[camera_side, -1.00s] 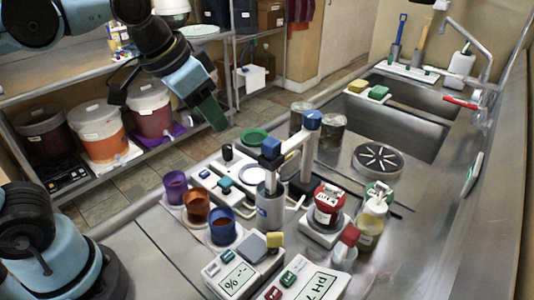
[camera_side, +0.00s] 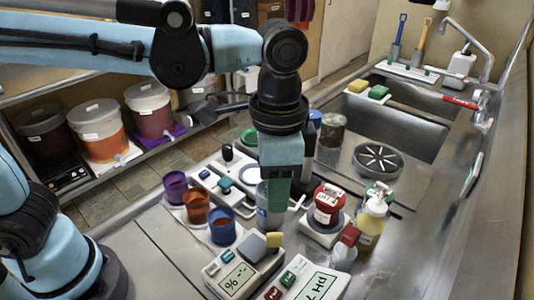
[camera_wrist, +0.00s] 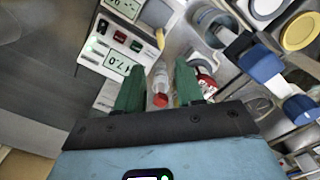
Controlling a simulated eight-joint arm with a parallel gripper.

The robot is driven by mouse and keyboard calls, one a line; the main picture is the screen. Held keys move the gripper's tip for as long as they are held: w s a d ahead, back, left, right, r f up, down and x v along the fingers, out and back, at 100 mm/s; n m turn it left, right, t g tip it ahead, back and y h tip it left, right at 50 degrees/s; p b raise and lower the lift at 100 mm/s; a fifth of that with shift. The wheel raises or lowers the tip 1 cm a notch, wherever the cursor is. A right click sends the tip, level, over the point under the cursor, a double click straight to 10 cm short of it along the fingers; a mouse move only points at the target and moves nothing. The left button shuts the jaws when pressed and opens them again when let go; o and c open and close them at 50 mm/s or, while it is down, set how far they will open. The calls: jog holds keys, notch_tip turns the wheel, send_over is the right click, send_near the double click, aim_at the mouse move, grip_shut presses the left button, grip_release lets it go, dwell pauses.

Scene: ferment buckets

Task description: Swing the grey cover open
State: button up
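The grey cover (camera_side: 252,247) is a small flat piece on the white meter with a % display (camera_side: 236,278), at the front of the bench in the side view. A yellow tab (camera_side: 275,240) sits at its right edge; this tab also shows in the wrist view (camera_wrist: 160,38). The cover looks closed down, but I cannot be sure. My gripper (camera_side: 276,208) points down with green fingers, behind and above the cover, in front of a grey cylinder (camera_side: 263,215). In the wrist view its fingers (camera_wrist: 157,68) are apart with nothing gripped between them.
A pH meter (camera_side: 317,284) is right of the % meter. A bottle with a red cap (camera_side: 345,246), a red jar (camera_side: 327,203) and a yellow bottle (camera_side: 371,222) stand close right. Purple, orange and blue cups (camera_side: 222,226) stand left. Blue-topped posts rise near my gripper.

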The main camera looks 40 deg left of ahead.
aim_at(275, 234)
jog(key=shift+f, duration=6)
jog(key=shift+c, duration=0.3)
grip_shut()
